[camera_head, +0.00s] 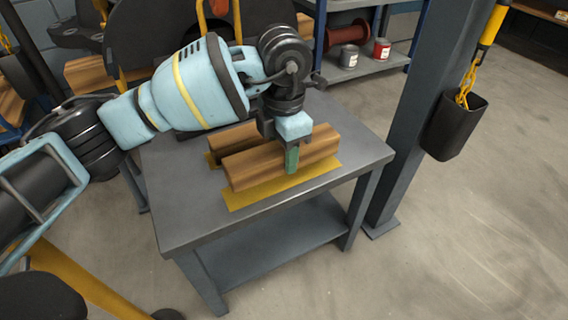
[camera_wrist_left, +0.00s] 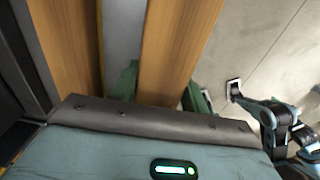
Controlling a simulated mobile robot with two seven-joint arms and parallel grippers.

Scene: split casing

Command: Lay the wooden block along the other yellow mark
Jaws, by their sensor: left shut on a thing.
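Two wooden blocks lie side by side above the table. My left gripper (camera_head: 292,160) is shut on the front wooden block (camera_head: 250,165), with a green finger on its near face. In the left wrist view this block (camera_wrist_left: 180,45) runs between the two green fingers (camera_wrist_left: 160,90). The front yellow mark (camera_head: 240,198) shows along the block's near side; I cannot tell whether the block touches the table. The other wooden block (camera_head: 228,137) lies just behind, partly hidden, with a bit of the rear yellow mark (camera_head: 211,160) at its left end. A gap separates the blocks in the wrist view.
The grey table (camera_head: 185,225) has bare room at its left front. A dark post (camera_head: 411,110) with a hanging black holder (camera_head: 455,126) stands to the right. A shelf with tins (camera_head: 349,57) is behind. Part of my other arm (camera_wrist_left: 278,120) shows in the wrist view.

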